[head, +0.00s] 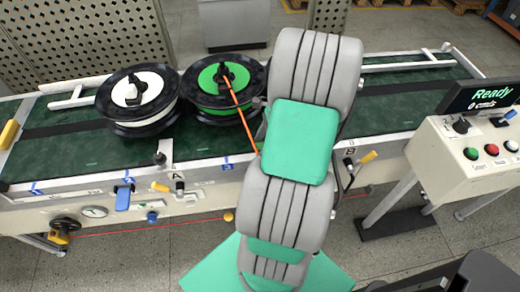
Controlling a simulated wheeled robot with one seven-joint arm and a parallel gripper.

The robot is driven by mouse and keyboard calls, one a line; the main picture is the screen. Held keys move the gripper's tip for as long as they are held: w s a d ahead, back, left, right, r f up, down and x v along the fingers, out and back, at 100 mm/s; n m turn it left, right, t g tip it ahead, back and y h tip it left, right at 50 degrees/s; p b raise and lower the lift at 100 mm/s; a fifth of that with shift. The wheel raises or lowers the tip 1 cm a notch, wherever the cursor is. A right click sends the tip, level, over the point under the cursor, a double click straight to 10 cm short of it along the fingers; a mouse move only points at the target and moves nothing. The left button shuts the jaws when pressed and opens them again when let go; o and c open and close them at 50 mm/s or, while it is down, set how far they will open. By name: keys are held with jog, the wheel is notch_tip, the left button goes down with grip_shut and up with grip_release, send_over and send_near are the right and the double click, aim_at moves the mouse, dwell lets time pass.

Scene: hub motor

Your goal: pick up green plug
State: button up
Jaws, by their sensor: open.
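A black-rimmed spool with a green centre (207,79) lies on the green conveyor belt, left of my arm. A black knob-like piece (225,74) stands in its middle. I cannot make out a separate green plug; the green centre is the only green part of that kind in view. My grey arm with green pads rises through the middle of the picture and covers the belt right of this spool. My gripper is not visible; it is hidden behind the arm or out of the picture.
A matching spool with a white centre (153,85) lies to the left on the belt (70,150). A control box (470,150) with buttons and a "Ready" display (485,97) stands at right.

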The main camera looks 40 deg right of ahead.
jog(key=shift+w+a+f, duration=0.15)
jog(key=shift+a+f, duration=0.05)
jog(key=shift+f, duration=0.35)
jog(key=shift+c, duration=0.4)
grip_shut()
